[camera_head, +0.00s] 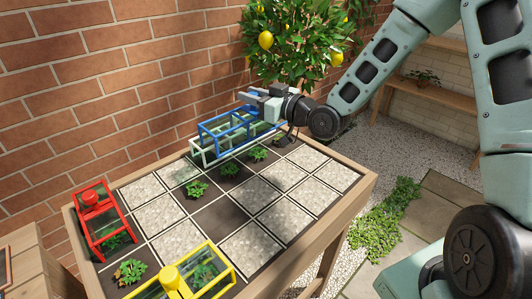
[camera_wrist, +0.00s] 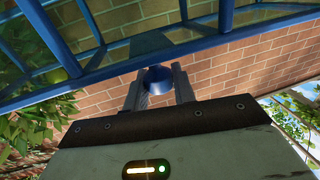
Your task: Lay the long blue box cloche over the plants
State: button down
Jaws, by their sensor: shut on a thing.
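The long blue box cloche (camera_head: 222,115) has a blue frame with clear panels. It is at the back of the planting table, close to the brick wall. My gripper (camera_head: 250,96) comes from the right and is at the cloche's top. In the wrist view my gripper (camera_wrist: 158,88) is shut on the cloche's round blue knob (camera_wrist: 158,77), with blue bars beyond it. Green plants stand in dark soil cells, such as one plant (camera_head: 197,188), a second plant (camera_head: 228,169) and a third plant (camera_head: 258,153). Whether the cloche touches anything below is unclear.
A pale green-white cloche frame (camera_head: 224,154) shows just below the blue one at the table's back edge. A red cloche (camera_head: 88,222) stands at the left and a yellow cloche (camera_head: 168,277) at the front, both over plants. A lemon tree (camera_head: 296,40) is behind my gripper.

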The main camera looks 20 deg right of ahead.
aim_at(266, 132)
jog(key=shift+d+f, duration=0.3)
jog(key=shift+f, duration=0.05)
notch_tip(266, 132, down, 9)
jog(key=shift+w+d+f+b, duration=0.15)
jog(key=shift+d+b, duration=0.05)
jog(key=shift+b, duration=0.25)
jog(key=shift+f, duration=0.1)
jog(key=c, duration=1.1)
grip_release()
jog(key=shift+f, duration=0.1)
jog(key=shift+c, duration=0.2)
